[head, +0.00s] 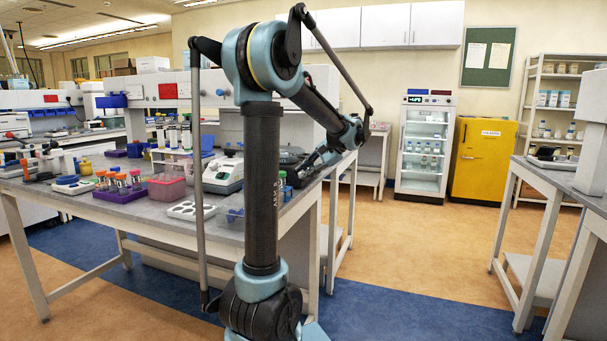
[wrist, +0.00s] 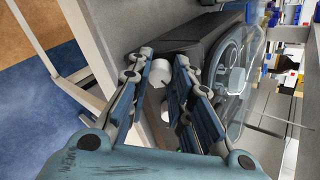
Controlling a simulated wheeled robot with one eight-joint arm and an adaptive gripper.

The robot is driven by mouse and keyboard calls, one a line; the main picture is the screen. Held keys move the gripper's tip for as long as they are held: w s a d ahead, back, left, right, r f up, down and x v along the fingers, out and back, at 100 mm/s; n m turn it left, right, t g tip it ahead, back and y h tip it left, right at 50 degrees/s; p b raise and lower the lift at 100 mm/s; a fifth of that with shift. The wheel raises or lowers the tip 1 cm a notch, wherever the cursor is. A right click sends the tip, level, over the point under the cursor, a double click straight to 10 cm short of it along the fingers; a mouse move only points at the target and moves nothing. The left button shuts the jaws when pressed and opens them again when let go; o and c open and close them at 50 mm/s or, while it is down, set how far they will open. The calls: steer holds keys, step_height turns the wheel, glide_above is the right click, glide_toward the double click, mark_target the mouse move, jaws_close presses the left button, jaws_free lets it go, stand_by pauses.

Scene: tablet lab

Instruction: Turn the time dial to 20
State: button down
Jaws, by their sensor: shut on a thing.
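In the wrist view a dark device with a round clear lid (wrist: 232,78) stands on the grey bench. A white dial (wrist: 158,72) sticks out of its front face. My gripper (wrist: 163,60) is shut on this dial, with one finger on each side of it. A second pale knob (wrist: 165,112) shows between the fingers, partly hidden. I cannot read any scale or number by the dials. In the head view my arm reaches to the bench's right end, where the dark device (head: 288,156) is mostly hidden behind it; my fingers are too small to make out there.
The bench (head: 130,200) also holds a white instrument (head: 223,175), a pink box (head: 167,190), a white tray with round wells (head: 191,210) and tube racks. The floor right of the bench is clear up to the glass-door fridge (head: 422,150) and yellow cabinet (head: 483,160).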

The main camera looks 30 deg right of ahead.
steer(key=shift+d, duration=0.1)
steer(key=c, duration=1.4)
jaws_free()
steer(key=v, duration=1.2)
steer(key=shift+f, duration=0.1)
